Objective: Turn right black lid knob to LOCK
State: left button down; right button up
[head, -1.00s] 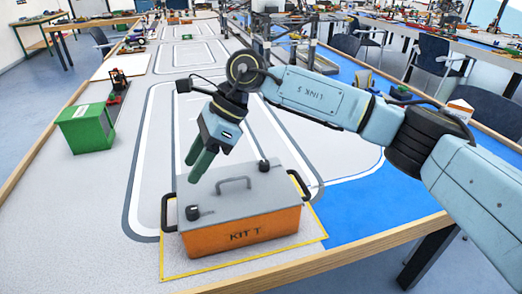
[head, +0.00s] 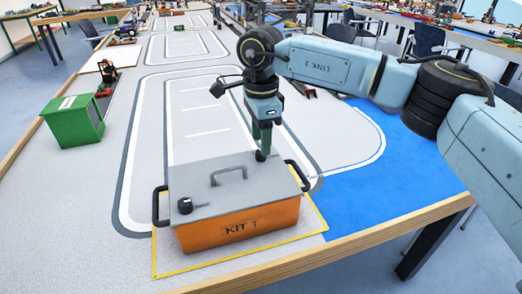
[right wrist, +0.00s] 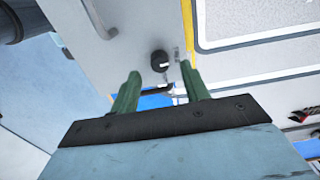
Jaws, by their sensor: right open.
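An orange case (head: 240,226) marked KIT T, with a grey lid (head: 225,188), stands near the table's front edge. The right black lid knob (head: 260,157) sits at the lid's far right, partly hidden behind my fingers in the head view. My right gripper (head: 262,143) points down just above it. In the right wrist view the knob (right wrist: 159,62) shows with a pale mark, between and slightly beyond the open green fingertips (right wrist: 160,73). I cannot tell whether they touch it. The left black knob (head: 186,206) is at the lid's near left. My left gripper is out of view.
A lid handle (head: 229,173) rises between the knobs, and black side handles stick out at both ends. A green box (head: 73,121) and a small forklift model (head: 106,77) stand at left. Grey table surface behind the case is clear.

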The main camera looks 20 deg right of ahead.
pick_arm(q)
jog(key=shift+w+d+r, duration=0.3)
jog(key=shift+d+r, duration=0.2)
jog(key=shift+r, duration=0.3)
pick_arm(e)
jog(key=shift+f, duration=1.45)
jog(key=shift+c, duration=0.4)
jog(key=c, duration=0.9)
